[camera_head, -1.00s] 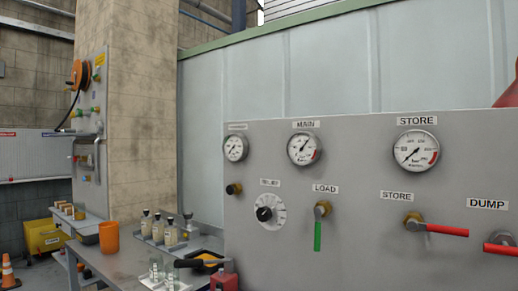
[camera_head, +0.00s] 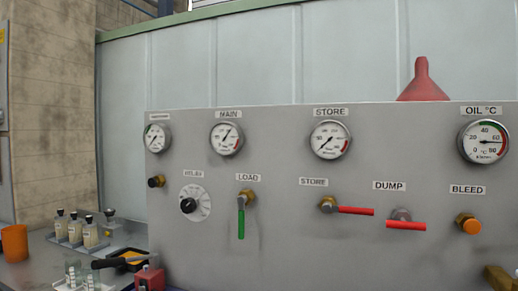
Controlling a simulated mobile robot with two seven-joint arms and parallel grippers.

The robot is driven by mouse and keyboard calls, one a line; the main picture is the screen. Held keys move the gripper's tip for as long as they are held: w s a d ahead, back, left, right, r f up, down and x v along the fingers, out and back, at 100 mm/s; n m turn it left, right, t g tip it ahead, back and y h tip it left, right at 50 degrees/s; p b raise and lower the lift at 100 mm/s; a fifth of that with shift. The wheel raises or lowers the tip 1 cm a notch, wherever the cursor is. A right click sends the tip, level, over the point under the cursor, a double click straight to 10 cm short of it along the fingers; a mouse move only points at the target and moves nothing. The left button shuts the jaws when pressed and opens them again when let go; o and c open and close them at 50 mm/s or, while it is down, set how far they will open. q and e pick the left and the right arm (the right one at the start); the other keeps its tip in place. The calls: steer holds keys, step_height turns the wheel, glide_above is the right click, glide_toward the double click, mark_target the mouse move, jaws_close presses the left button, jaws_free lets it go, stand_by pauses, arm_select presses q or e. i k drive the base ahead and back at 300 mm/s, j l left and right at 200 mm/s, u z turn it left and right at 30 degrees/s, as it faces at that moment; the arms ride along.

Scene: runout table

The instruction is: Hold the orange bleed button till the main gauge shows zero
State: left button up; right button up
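The orange bleed button (camera_head: 471,226) sits in a brass fitting at the right of the grey panel (camera_head: 300,265), under the BLEED label (camera_head: 467,190). Nothing touches it. The main gauge (camera_head: 226,139) is at the upper left of the panel under the MAIN label; its needle points up and to the right, away from the low end of the scale, though the exact reading is too small to tell. Neither of my grippers shows in the head view.
The store gauge (camera_head: 330,140) and oil gauge (camera_head: 483,141) are on the panel. The green load lever (camera_head: 241,222) hangs down; the red store lever (camera_head: 355,211) and dump lever (camera_head: 406,225) point right. Bottles (camera_head: 75,230) and an orange cup (camera_head: 14,243) stand at left.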

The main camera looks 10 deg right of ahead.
mark_target(472, 228)
steer(key=z, duration=1.4)
